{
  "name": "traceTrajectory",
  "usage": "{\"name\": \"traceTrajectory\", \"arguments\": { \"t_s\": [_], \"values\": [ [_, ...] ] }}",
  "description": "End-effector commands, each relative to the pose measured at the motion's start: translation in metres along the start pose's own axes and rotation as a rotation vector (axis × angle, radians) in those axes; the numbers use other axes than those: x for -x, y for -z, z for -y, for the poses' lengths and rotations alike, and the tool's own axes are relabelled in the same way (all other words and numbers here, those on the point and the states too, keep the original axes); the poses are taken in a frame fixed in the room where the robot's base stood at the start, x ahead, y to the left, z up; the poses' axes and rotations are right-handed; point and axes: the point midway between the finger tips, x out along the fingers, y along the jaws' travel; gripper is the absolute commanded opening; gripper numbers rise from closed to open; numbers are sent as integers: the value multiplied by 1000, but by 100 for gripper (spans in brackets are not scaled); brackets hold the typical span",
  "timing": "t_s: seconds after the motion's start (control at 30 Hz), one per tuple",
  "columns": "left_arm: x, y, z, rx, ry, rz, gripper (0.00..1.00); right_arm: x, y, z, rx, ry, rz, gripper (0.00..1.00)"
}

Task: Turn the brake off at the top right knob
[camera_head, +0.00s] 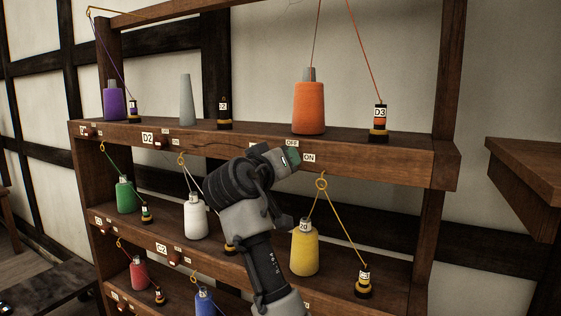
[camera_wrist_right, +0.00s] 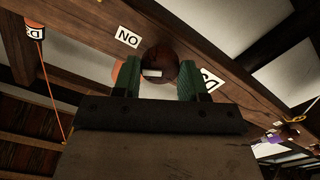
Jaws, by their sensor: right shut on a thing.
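The top right knob is a round, dark red-brown piece on the front edge of the top shelf. It shows in the right wrist view (camera_wrist_right: 160,62) with a small white mark on its face. My right gripper (camera_head: 292,157) covers it in the head view. In the right wrist view my gripper's green fingers (camera_wrist_right: 158,80) are shut on the knob, one on each side. The ON label (camera_head: 309,158) is right of the fingertips and the OFF label (camera_head: 292,143) just above them. My left gripper is out of view.
An orange spool (camera_head: 309,110) and a D3 bobbin (camera_head: 378,124) stand on the top shelf (camera_head: 400,155) above. A yellow spool (camera_head: 304,250) stands below, right of my arm. A white spool (camera_head: 196,218) is left of it. A wooden ledge (camera_head: 530,165) juts in at the right.

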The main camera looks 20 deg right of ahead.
Motion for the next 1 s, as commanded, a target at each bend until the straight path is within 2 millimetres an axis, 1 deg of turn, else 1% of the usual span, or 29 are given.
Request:
{"name": "traceTrajectory", "arguments": {
  "t_s": [0.37, 0.7, 1.0],
  "values": [
    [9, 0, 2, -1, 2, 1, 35, -2, 1, -3, 359, -4, 4, 19],
    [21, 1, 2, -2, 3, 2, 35, -2, 2, -4, 680, -4, 3, 19],
    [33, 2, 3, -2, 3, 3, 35, -2, 3, -5, 919, -6, 3, 19]
  ]
}}
